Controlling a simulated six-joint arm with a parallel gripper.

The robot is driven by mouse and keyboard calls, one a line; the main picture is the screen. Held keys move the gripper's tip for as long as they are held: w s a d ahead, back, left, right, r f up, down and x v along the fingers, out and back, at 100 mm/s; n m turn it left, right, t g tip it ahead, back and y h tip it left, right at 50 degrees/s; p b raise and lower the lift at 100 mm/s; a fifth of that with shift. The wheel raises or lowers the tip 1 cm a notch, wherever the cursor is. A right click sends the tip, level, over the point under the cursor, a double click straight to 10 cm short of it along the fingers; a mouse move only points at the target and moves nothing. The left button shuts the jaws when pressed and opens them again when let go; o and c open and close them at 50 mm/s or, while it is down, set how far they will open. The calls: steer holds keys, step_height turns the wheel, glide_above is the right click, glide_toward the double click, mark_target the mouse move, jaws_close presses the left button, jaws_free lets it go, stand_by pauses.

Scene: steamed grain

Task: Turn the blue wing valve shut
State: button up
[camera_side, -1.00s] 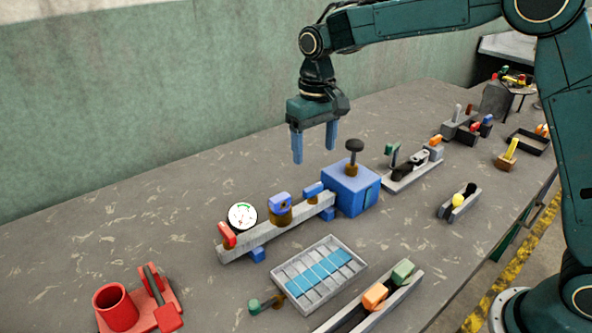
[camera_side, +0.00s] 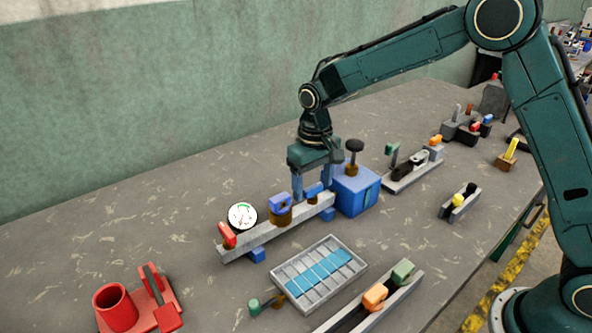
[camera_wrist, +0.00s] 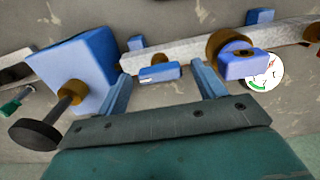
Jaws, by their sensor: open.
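A small flat blue wing valve (camera_side: 314,190) sits on the pale grey rail (camera_side: 262,236), near the rail's right end by the blue box. In the wrist view the wing (camera_wrist: 160,74) lies crosswise between my two fingers, along the rail. My gripper (camera_side: 312,194) is open and points down over the rail, with one finger on each side of the wing. The wrist view shows gaps between my gripper (camera_wrist: 160,70) and both ends of the wing. Whether the fingertips touch the rail is hidden.
A blue box (camera_side: 357,190) with a black knob (camera_side: 354,145) stands close right of my gripper. Left along the rail are a blue piece on a brass base (camera_side: 280,203), a round dial (camera_side: 242,215) and a red lever (camera_side: 227,234). A grey slotted tray (camera_side: 318,272) lies in front.

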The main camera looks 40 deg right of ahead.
steer(key=c, duration=1)
steer(key=shift+n, duration=0.5)
steer(key=n, duration=0.3)
steer(key=shift+n, duration=0.3)
steer(key=n, duration=1.3)
steer(key=shift+o, duration=0.2)
steer(key=shift+n, duration=0.3)
